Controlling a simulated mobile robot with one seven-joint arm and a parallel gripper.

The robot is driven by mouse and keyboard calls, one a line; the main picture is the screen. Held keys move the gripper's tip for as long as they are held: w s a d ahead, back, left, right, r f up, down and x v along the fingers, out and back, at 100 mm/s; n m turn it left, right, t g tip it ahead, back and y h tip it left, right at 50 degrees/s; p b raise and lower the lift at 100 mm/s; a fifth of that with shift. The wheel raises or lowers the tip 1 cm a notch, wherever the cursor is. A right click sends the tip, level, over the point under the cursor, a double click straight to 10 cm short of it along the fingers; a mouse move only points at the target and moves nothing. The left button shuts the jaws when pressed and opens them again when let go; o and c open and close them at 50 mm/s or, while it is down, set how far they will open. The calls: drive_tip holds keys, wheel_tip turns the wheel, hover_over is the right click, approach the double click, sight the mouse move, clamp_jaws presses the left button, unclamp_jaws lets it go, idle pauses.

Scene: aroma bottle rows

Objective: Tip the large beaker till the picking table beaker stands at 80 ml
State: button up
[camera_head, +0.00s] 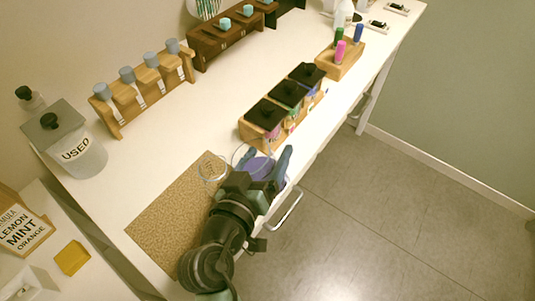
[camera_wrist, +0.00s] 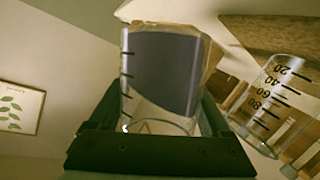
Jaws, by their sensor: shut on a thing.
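My gripper (camera_head: 267,168) is shut on the large beaker (camera_head: 258,166), a clear vessel holding purple liquid, at the table's front edge. In the wrist view the large beaker (camera_wrist: 160,75) sits between my gripper's jaws (camera_wrist: 160,118). Its dark liquid has a surface slanted against the glass, so the beaker looks tilted. The picking table beaker (camera_head: 213,169), small and clear, stands on the mat just left of it. In the wrist view this small beaker (camera_wrist: 270,100) appears inverted, with marks 20 to 80. I see no purple in it and no stream; its exact level is unclear.
A brown mat (camera_head: 165,220) covers the near table. A wooden box row with black lids (camera_head: 285,95) stands close beyond my gripper. A rack of grey-capped bottles (camera_head: 145,85) and a "USED" container (camera_head: 85,155) stand along the back. Floor lies open to the right.

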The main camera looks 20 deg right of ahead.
sight(256, 143)
drive_tip(key=shift+w+a+r+n+h+p, duration=0.15)
drive_tip(key=shift+a+r+n+h+p, duration=0.15)
drive_tip(key=shift+r, duration=0.25)
drive_tip(key=shift+w+a+r+n+p, duration=0.15)
drive_tip(key=shift+r+n+p, duration=0.1)
drive_tip(key=shift+r+p, duration=0.3)
drive_tip(key=shift+a+r+n+p, duration=0.2)
drive_tip(key=shift+r+p, duration=0.3)
drive_tip(key=shift+r, duration=0.05)
drive_tip(key=shift+w+a+r+n+p, duration=0.15)
drive_tip(key=shift+r+n+p, duration=0.1)
drive_tip(key=shift+r+p, duration=0.3)
idle(0.8)
drive_tip(key=shift+a+f+n+h, duration=0.1)
drive_tip(key=shift+f+n+h, duration=0.15)
drive_tip(key=shift+n+h, duration=0.15)
drive_tip(key=shift+f+n, duration=0.1)
drive_tip(key=shift+n, duration=0.2)
drive_tip(key=shift+a+r+n+t+h+p, duration=0.1)
drive_tip(key=shift+r+n+t+h+p, duration=0.3)
drive_tip(key=shift+n+p, duration=0.4)
drive_tip(key=shift+b, duration=0.6)
idle(1.3)
drive_tip(key=shift+f+m+b, duration=0.15)
drive_tip(key=shift+m+b, duration=0.15)
drive_tip(key=shift+m, duration=0.1)
drive_tip(key=shift+f+m+g+y, duration=0.1)
drive_tip(key=shift+m+g+y, duration=0.25)
drive_tip(key=shift+m, duration=0.45)
